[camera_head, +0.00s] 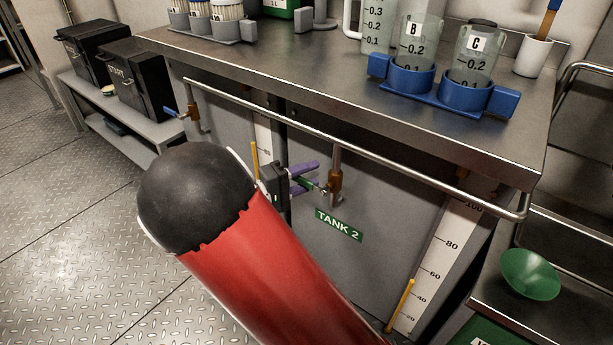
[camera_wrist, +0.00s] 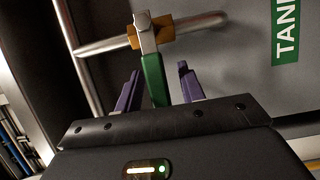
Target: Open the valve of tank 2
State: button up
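The tank 2 valve has a brass-coloured body (camera_head: 335,186) on a pipe below the counter, above the green TANK 2 label (camera_head: 339,225). In the wrist view the valve body (camera_wrist: 150,32) is at top centre, with its green handle (camera_wrist: 154,80) pointing down toward my gripper. My gripper (camera_head: 313,177) has purple fingers and is in front of the valve. In the wrist view my gripper (camera_wrist: 158,72) is open, with one finger on each side of the green handle and gaps visible on both sides. My red arm hides part of the tank front.
A metal rail (camera_head: 330,140) runs along the counter front above the valve. Another valve with a blue handle (camera_head: 175,113) is to the left. A gauge (camera_head: 440,262) stands right of tank 2. A blue rack (camera_head: 440,95) with beakers is on the counter.

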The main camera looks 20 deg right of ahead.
grip_shut()
